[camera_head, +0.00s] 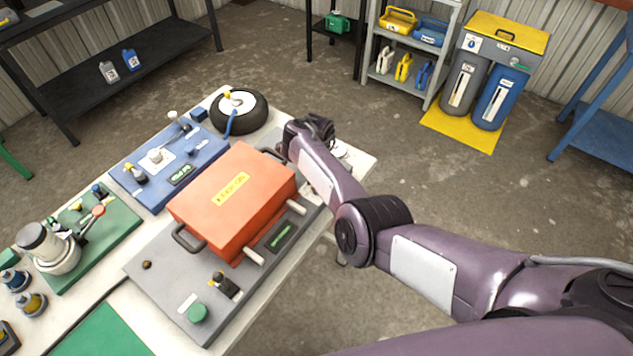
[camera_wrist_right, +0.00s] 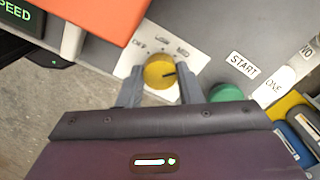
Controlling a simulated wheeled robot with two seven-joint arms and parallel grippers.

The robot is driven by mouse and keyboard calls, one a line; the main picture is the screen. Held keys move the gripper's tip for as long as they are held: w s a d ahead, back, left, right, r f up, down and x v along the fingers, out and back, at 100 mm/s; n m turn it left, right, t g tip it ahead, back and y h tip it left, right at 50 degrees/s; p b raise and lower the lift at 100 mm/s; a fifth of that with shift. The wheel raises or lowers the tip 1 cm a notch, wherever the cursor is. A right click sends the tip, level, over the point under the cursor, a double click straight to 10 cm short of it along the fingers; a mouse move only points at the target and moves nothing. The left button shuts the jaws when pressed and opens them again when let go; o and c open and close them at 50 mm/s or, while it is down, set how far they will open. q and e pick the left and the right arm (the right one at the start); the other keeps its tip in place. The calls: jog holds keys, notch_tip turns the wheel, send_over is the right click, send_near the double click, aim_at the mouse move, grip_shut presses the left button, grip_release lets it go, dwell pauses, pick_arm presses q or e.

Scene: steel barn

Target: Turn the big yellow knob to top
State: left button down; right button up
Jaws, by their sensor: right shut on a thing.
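The yellow knob (camera_wrist_right: 159,71) shows in the right wrist view on a white plate (camera_wrist_right: 190,59) with the labels OFF, LOW and MED. Its dark pointer line points to the right in that view. My right gripper (camera_wrist_right: 160,84) has a finger on either side of the knob and is shut on it. In the head view my right gripper (camera_head: 312,128) is at the far right corner of the orange box, and the knob is hidden there. My left gripper is not in view.
An orange box (camera_head: 255,188) on a grey panel (camera_head: 150,288) stands beside my right arm. A green button (camera_wrist_right: 227,92) and a START label (camera_wrist_right: 243,65) are right of the knob. A tyre (camera_head: 252,112) and a blue panel (camera_head: 204,154) are close by on the table.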

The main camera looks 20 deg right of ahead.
jog(key=m+b, duration=0.2)
jog(key=m, duration=0.2)
jog(key=shift+f+m, duration=0.1)
jog(key=shift+m, duration=0.2)
dwell(0.3)
jog(key=o, duration=1)
notch_tip(320, 180, up, 8)
jog(key=shift+p, duration=0.7)
jog(key=shift+d+f, duration=0.1)
